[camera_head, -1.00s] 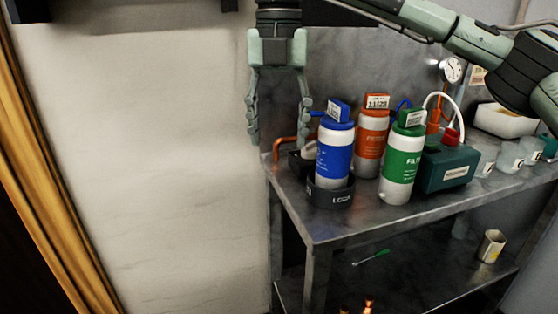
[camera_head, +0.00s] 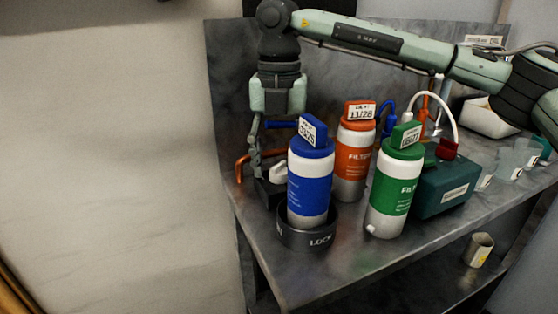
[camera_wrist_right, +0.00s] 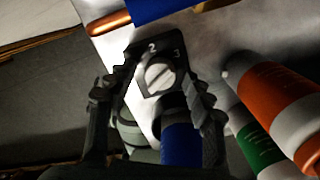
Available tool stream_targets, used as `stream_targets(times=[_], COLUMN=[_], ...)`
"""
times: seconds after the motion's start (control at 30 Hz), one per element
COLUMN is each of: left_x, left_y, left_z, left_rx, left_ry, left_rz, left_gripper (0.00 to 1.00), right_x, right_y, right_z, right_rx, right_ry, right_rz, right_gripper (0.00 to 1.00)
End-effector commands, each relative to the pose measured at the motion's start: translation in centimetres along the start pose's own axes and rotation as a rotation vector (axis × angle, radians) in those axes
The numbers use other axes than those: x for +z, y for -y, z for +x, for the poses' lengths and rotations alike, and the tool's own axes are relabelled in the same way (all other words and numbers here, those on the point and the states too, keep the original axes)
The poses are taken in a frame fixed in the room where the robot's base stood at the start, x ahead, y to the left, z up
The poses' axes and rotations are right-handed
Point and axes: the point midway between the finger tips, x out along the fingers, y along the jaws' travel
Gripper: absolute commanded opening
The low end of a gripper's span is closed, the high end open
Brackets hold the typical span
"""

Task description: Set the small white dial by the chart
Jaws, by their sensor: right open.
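The small white dial (camera_head: 277,172) sits on a dark base behind the blue filter, at the left end of the metal bench. In the right wrist view the dial (camera_wrist_right: 159,76) is a round knob with a slot, and the numerals 2 and 3 show on its base. My right gripper (camera_head: 265,158) points down over the dial. Its fingers are open on either side of the dial, apart from it as far as I can see. The blue filter partly hides the fingers in the head view. A printed sheet (camera_head: 484,40) on the back wall is unreadable; I cannot tell whether it is the chart.
The blue filter (camera_head: 309,185) stands in a dark ring marked LOCK (camera_head: 306,238), close to my gripper. An orange filter (camera_head: 353,160) and a green filter (camera_head: 392,190) stand to its right, then a teal box (camera_head: 446,190). An orange pipe (camera_head: 243,162) lies left of the dial.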

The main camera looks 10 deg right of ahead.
Motion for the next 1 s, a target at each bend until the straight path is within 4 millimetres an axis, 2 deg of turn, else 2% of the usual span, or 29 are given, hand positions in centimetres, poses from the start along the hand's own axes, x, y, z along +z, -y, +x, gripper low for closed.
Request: stream_targets(times=[0.17,0.2,0.6,0.87,1.0], left_x=[-0.1,-0.1,-0.1,-0.1,-1.1], left_y=[0.0,0.0,0.0,0.0,0.0], left_z=[0.0,0.0,0.0,0.0,-0.9], left_rx=[0.0,0.0,0.0,0.001,0.003], left_ry=[-0.002,-0.002,-0.002,0.003,-0.012], left_rz=[0.0,0.0,0.0,-0.002,-0.012], left_gripper=[0.4,0.4,0.4,0.4,0.4], right_x=[0.0,0.0,0.0,0.0,0.0], right_y=[0.0,0.0,0.0,0.0,0.0], right_z=[0.0,0.0,0.0,0.0,0.1], right_rx=[0.0,0.0,0.0,0.0,0.0], right_ry=[0.0,0.0,0.001,0.001,0.001], right_rz=[0.001,0.001,0.001,-0.028,-0.087], right_gripper=[0.52,0.5,0.03,0.03,0.03])
